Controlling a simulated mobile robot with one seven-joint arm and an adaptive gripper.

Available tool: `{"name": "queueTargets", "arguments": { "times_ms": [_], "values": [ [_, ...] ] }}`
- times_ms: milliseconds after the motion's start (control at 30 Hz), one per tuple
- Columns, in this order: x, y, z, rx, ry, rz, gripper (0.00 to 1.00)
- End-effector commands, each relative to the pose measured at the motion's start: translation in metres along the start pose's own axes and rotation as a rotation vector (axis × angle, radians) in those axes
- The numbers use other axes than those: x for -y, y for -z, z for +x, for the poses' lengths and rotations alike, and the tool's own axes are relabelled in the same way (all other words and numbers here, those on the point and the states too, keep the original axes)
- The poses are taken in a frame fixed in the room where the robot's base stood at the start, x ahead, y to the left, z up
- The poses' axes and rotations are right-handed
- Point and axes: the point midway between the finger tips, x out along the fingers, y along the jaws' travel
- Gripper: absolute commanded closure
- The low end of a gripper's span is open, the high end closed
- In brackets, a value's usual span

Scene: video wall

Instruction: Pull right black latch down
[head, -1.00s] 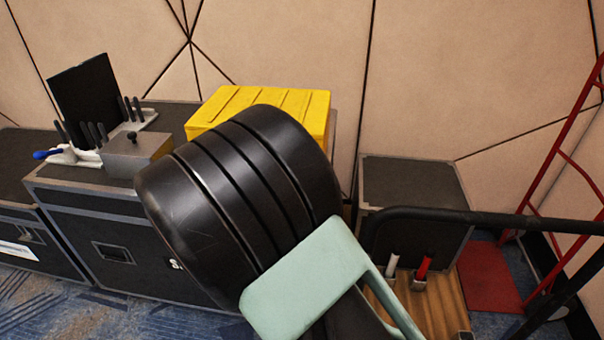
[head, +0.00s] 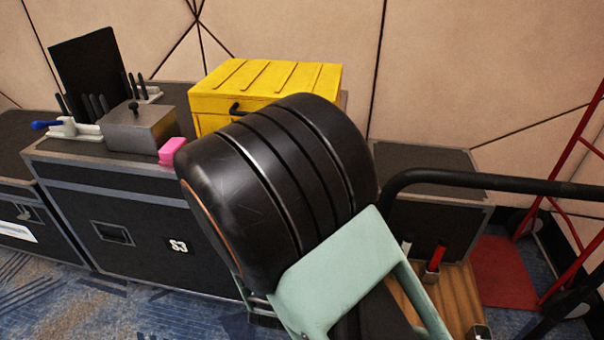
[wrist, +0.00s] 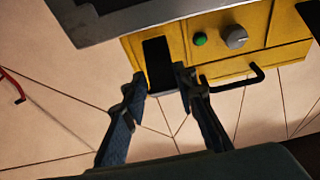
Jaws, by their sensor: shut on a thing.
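The yellow box (head: 265,84) stands on the dark case near the wall, its front partly hidden behind my arm in the head view. In the wrist view its yellow front (wrist: 215,22) appears upside down, with a black latch (wrist: 158,62), a green button (wrist: 200,39), a grey knob (wrist: 236,37) and a black bar handle (wrist: 238,84). The handle also shows in the head view (head: 236,108). My gripper (wrist: 160,82) has its two fingers on either side of the latch's end and is shut on it. The gripper is hidden in the head view.
A grey metal box (head: 138,128), a pink block (head: 172,150) and a holder with black rods (head: 85,110) stand left of the yellow box. A lower dark case (head: 425,160), a black rail (head: 500,183) and a red frame (head: 580,150) are at the right.

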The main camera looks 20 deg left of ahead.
Motion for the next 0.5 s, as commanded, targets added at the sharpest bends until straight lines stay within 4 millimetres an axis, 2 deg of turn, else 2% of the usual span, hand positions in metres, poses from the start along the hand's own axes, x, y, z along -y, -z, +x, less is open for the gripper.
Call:
{"name": "queueTargets", "arguments": {
  "times_ms": [33, 433, 467, 500],
  "values": [
    [-0.0017, -0.0052, 0.0013, 0.007, -0.003, -0.003, 1.0],
    [-0.0019, -0.0025, 0.0031, -0.001, -0.004, -0.001, 1.0],
    [-0.002, -0.0026, 0.0031, -0.001, -0.004, -0.001, 0.71],
    [-0.002, -0.0025, 0.0031, -0.001, -0.004, -0.001, 0.66]
  ]
}}
